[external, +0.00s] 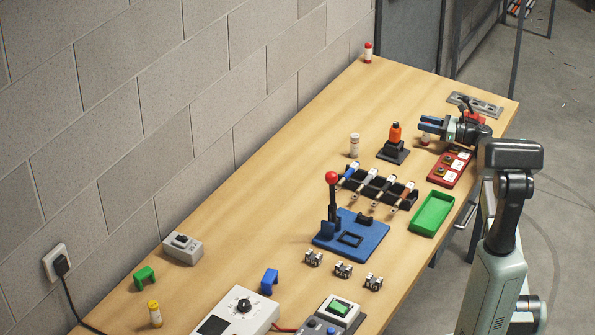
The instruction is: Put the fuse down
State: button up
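A small white and reddish fuse (425,138) shows at and just below the fingertips. The fingers look closed around its upper part, which they hide. The fuse looks upright. I cannot tell whether its lower end touches the bench.
Close to my gripper are an orange-topped device on a black base (395,148), a red block (450,169) and a grey plate (475,105). A black rack (376,186), green tray (432,213) and blue lever base (351,236) stand nearer. Bare wood lies left of them.

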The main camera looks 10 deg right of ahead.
jog(key=o, duration=0.4)
jog(key=shift+r, duration=0.1)
jog(key=shift+s+d+r, duration=0.1)
jog(key=v, duration=1.1)
jog(key=shift+s+d, duration=0.2)
jog(key=shift+d, duration=0.1)
